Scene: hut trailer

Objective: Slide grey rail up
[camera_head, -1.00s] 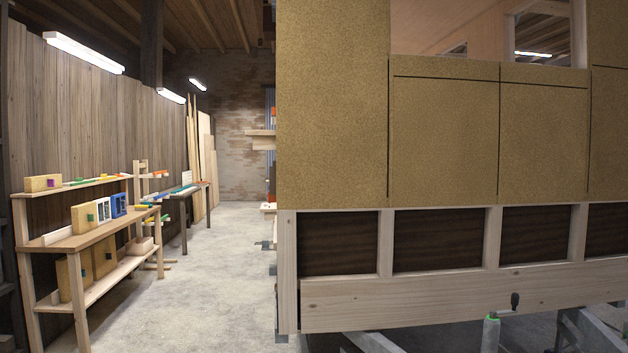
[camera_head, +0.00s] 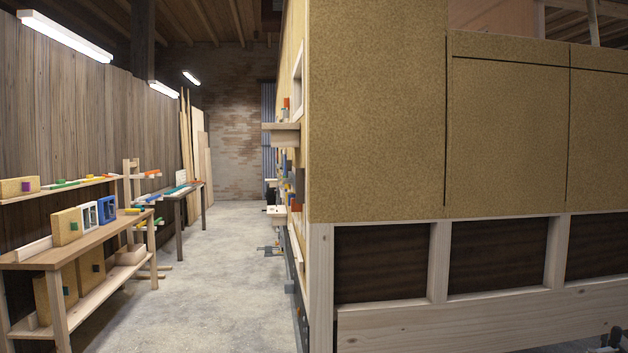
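I cannot make out a grey rail for certain in the head view. Some small grey metal parts (camera_head: 270,250) stick out low from the far side of the hut trailer (camera_head: 380,120), too small to identify. Neither of my grippers is in view.
A concrete aisle (camera_head: 215,270) runs clear between the trailer and a wooden workbench (camera_head: 95,243) on the left. The bench holds several blocks and small frames. A shelf (camera_head: 281,135) juts from the trailer's side into the aisle. A brick wall (camera_head: 232,125) closes the far end.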

